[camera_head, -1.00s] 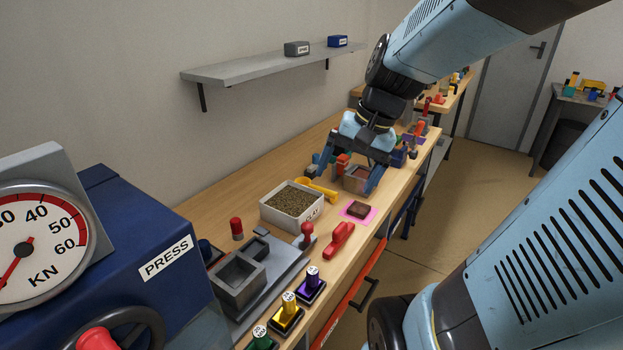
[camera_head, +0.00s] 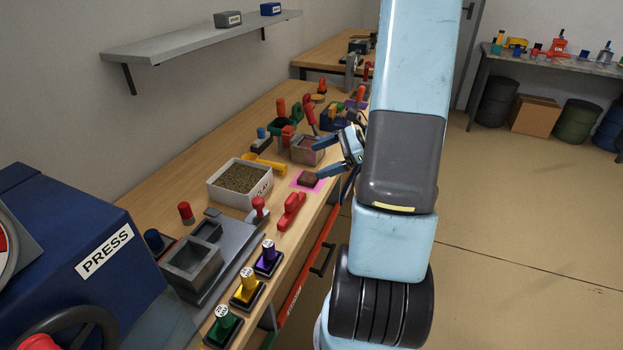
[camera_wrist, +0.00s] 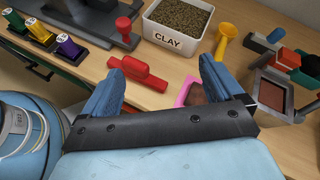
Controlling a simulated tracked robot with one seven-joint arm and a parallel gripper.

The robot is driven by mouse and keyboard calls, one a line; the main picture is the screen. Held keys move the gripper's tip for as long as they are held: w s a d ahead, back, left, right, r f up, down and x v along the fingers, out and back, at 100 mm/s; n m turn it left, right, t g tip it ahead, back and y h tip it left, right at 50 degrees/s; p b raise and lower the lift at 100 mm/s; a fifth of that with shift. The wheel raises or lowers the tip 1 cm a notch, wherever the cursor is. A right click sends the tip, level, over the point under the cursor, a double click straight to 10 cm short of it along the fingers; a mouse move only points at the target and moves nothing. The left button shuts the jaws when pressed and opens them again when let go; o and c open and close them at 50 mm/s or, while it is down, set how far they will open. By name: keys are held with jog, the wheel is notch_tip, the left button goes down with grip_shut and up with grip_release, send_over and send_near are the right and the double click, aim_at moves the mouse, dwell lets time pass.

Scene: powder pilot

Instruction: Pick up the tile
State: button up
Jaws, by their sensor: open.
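The tile, a small dark brown block (camera_head: 308,180), lies on a pink mat (camera_head: 296,184) near the front edge of the wooden bench. In the wrist view the tile (camera_wrist: 196,94) is partly hidden by my right-hand finger and the palm bar, with a strip of the pink mat (camera_wrist: 183,92) showing. My gripper (camera_head: 318,158) is open and empty, just beyond and right of the tile in the head view.
A red handled tool (camera_head: 291,211) lies near the mat, close to the gripper. A white clay tray (camera_head: 213,190), yellow scoop (camera_head: 264,163) and metal box (camera_head: 300,150) stand around. A grey mould (camera_head: 190,259) and coloured stamps are nearer.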

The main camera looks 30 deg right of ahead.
aim_at(310, 177)
jog(key=d+f+m+t+h, duration=0.2)
jog(key=d+f+m+t, duration=0.4)
jog(key=d+f+m, duration=0.35)
jog(key=shift+n, duration=0.85)
jog(key=x, duration=0.8)
jog(key=f+x, duration=0.1)
jog(key=x, duration=0.3)
jog(key=shift+w+f, duration=0.2)
jog(key=shift+c, duration=0.4)
jog(key=c, duration=1)
jog(key=shift+r, duration=0.1)
